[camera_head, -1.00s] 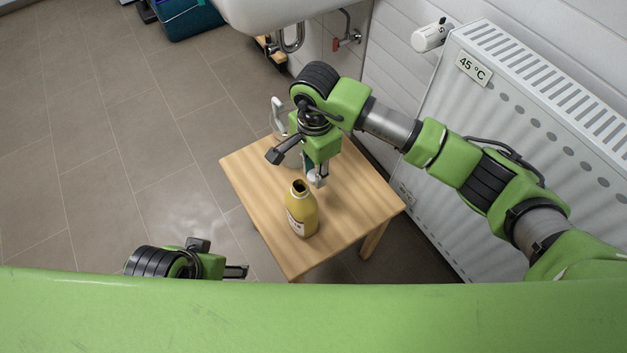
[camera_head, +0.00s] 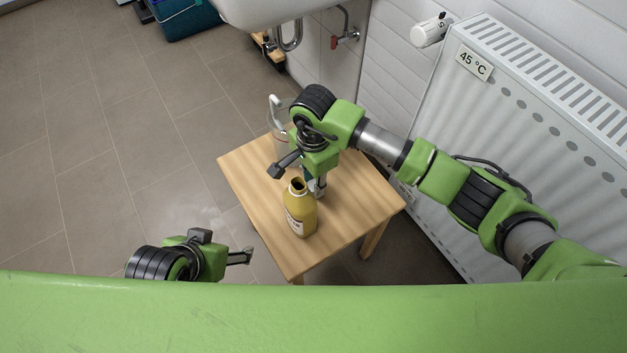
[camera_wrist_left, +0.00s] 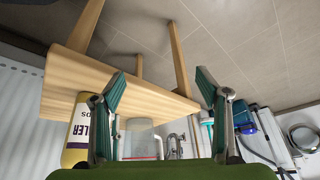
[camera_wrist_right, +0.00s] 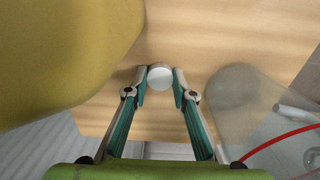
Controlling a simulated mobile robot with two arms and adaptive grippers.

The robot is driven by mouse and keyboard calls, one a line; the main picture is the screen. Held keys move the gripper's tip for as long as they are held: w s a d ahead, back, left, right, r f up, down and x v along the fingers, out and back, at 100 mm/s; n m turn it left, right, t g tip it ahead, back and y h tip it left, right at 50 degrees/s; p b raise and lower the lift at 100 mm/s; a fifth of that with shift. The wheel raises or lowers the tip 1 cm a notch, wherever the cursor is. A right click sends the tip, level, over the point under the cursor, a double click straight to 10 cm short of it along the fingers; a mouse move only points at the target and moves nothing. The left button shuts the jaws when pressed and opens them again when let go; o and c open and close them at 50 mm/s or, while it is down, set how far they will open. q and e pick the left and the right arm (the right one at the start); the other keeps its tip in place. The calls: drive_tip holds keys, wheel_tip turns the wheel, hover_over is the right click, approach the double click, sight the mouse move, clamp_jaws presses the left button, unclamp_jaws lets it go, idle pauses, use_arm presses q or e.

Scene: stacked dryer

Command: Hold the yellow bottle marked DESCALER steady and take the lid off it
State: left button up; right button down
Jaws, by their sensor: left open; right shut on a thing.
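The yellow bottle (camera_head: 301,212) stands upright on the small wooden table, its dark mouth open at the top. It fills the upper left of the right wrist view (camera_wrist_right: 65,50), and its label shows in the left wrist view (camera_wrist_left: 82,130). My right gripper (camera_head: 319,190) is just behind and right of the bottle, low over the table. It is shut on a pale round lid (camera_wrist_right: 160,77), apart from the bottle. My left gripper (camera_head: 246,257) is open and empty, off the table's front left side and away from the bottle.
The wooden table (camera_head: 350,205) has bare room at its right and front. A clear jug (camera_head: 279,130) stands at the back corner, partly behind my right gripper. A radiator (camera_head: 530,110) is at the right and a sink (camera_head: 280,12) beyond the table.

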use_arm(q)
drive_tip(key=shift+w+d, duration=0.1)
drive_tip(key=shift+w, duration=0.25)
use_arm(e)
drive_tip(key=shift+f, duration=0.1)
use_arm(q)
drive_tip(key=shift+w+d+r+t, duration=0.1)
drive_tip(key=shift+w+r+t, duration=0.1)
drive_tip(key=shift+w+t, duration=0.1)
use_arm(e)
drive_tip(key=c, duration=1.7)
unclamp_jaws()
wheel_tip(320, 180, up, 4)
drive_tip(key=shift+w+f+p, duration=0.1)
drive_tip(key=shift+p, duration=0.45)
use_arm(q)
drive_tip(key=s, duration=0.1)
drive_tip(key=s+a+g+p, duration=0.1)
drive_tip(key=s, duration=0.1)
drive_tip(key=s+g, duration=0.1)
drive_tip(key=shift+s+a+r, duration=0.15)
drive_tip(key=shift+s+r, duration=0.1)
drive_tip(key=shift+s, duration=0.15)
use_arm(e)
wheel_tip(320, 180, up, 9)
drive_tip(key=shift+f, duration=0.2)
drive_tip(key=shift+f, duration=0.1)
